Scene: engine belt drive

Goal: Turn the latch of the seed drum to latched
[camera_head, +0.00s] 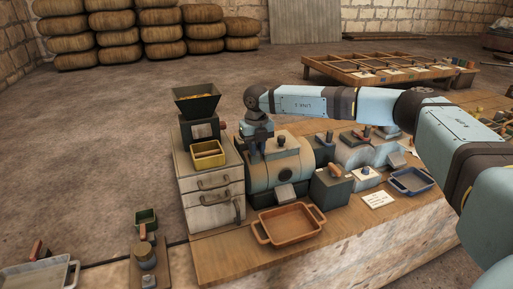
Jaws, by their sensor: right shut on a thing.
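The seed drum (290,168) is a pale grey cylinder with darker bands, lying on its side on the wooden bench. My right arm reaches in from the right, and its gripper (264,154) points down at the upper left part of the drum. The right gripper is shut on the latch, which is mostly hidden by the fingers. I cannot tell the latch's angle from here. A small dark knob (281,140) stands on top of the drum, just right of the gripper. My left gripper is not in view.
A grey drawer cabinet (212,190) with a yellow box (208,154) and dark hopper (196,98) stands close on the left. A brown tray (289,225) lies in front. A dark green box (331,188) with an orange handle and other machine parts crowd the right.

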